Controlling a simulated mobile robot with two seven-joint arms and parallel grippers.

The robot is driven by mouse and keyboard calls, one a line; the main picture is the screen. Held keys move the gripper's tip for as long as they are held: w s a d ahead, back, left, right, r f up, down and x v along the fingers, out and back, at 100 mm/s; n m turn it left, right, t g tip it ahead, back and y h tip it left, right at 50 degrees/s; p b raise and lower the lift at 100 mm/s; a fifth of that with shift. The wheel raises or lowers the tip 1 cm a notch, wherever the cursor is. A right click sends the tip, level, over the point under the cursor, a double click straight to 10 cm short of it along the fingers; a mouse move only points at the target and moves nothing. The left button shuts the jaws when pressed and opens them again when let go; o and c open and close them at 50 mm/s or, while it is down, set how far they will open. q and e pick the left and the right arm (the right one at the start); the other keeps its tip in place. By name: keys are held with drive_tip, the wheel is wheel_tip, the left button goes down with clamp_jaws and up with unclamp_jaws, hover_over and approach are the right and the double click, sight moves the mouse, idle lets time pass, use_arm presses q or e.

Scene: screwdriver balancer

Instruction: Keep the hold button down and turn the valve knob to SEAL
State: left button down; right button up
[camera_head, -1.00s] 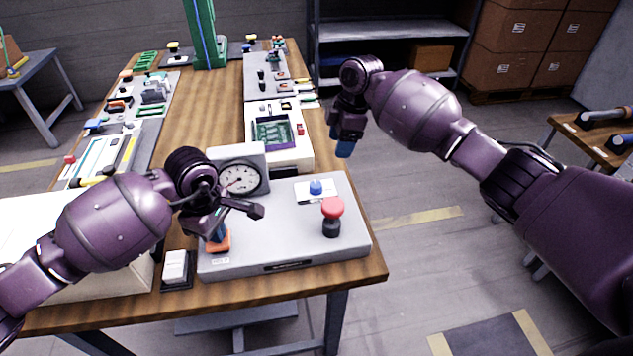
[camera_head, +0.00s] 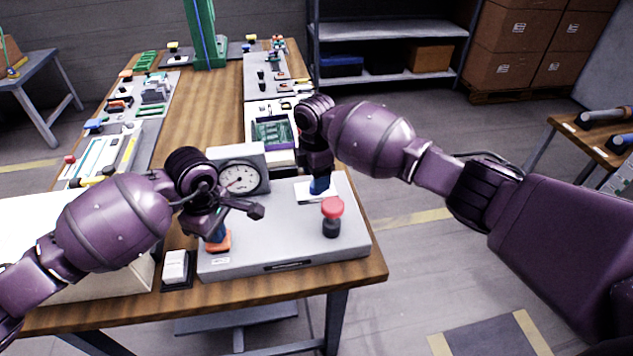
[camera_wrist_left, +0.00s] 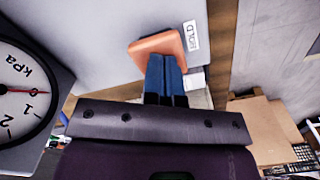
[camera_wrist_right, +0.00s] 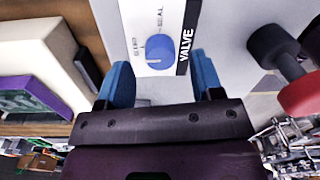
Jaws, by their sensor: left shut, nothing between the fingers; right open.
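The orange hold button (camera_head: 218,246) is at the left front of the grey panel box (camera_head: 285,240). My left gripper (camera_head: 214,236) is shut with its blue fingertips on the button. The left wrist view shows the fingertips (camera_wrist_left: 168,62) against the orange button (camera_wrist_left: 150,44), beside the HOLD label; how far it is pressed cannot be told. The blue valve knob (camera_wrist_right: 160,50) sits on a white plate marked VALVE and SEAL. My right gripper (camera_wrist_right: 163,72) is open above it, one finger to each side. In the head view, the right fingers (camera_head: 320,185) hide the knob.
A red mushroom button (camera_head: 332,207) on a black base stands just in front of the right gripper. A pressure gauge (camera_head: 240,178) stands at the box's back left. A white switch (camera_head: 175,266) is left of the box.

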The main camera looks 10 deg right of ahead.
drive_tip(key=shift+f, duration=1.25)
drive_tip(key=c, duration=0.9)
